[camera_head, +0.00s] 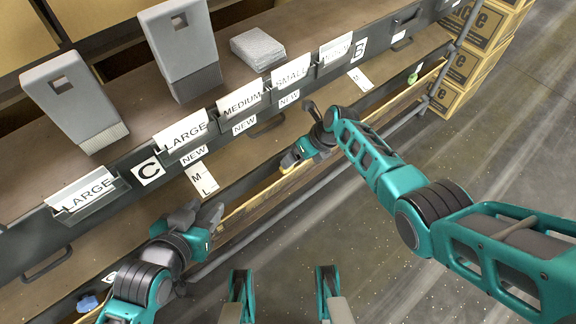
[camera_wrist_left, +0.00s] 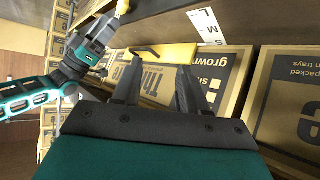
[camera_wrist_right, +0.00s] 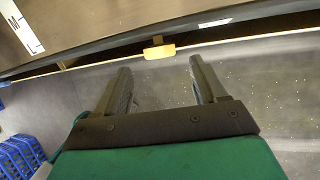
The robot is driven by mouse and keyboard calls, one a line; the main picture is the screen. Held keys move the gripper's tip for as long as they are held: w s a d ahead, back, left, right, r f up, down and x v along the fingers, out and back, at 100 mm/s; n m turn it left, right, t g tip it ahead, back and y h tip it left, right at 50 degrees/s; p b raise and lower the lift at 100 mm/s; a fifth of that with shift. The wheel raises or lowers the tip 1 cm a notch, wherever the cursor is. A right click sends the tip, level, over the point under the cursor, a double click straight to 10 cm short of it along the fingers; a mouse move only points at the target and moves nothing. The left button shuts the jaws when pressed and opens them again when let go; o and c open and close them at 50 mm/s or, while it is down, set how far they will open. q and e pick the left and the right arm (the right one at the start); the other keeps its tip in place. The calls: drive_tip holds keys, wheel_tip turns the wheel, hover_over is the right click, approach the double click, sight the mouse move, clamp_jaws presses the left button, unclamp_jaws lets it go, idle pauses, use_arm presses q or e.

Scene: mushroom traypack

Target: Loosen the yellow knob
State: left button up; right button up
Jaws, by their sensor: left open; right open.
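A yellow knob (camera_wrist_right: 160,51) is under the shelf edge in the right wrist view, just beyond the fingertips of my open, empty right gripper (camera_wrist_right: 160,68). In the head view, a small yellow patch (camera_head: 286,169) shows by that gripper, below the middle of the shelf. My left gripper (camera_wrist_left: 157,75) is open. In the left wrist view, a yellow piece (camera_wrist_left: 172,53) with a dark bar beside it lies across and just beyond its fingertips. I cannot tell whether the fingers touch it. In the head view, my left gripper (camera_head: 203,214) hides that spot.
The shelf front carries size labels (camera_head: 183,136) and dark handles. Grey containers (camera_head: 178,48) and a stack of grey trays (camera_head: 257,47) stand on it. Cardboard boxes (camera_wrist_left: 290,95) sit beneath. More boxes (camera_head: 470,65) are stacked at the right end. The grey floor (camera_head: 400,180) in front is open.

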drive_tip(key=b+x, duration=0.4)
drive_tip(key=x, duration=0.1)
drive_tip(key=shift+a+f, duration=0.15)
drive_tip(key=shift+f, duration=0.1)
use_arm(q)
drive_tip(key=shift+w+d+f+h, duration=0.15)
drive_tip(key=shift+d+f, duration=0.25)
drive_tip(key=shift+f, duration=0.2)
drive_tip(key=shift+w+d+f+h, duration=0.15)
drive_tip(key=shift+d+f, duration=0.25)
drive_tip(key=shift+f, duration=0.2)
drive_tip(key=shift+r, duration=0.1)
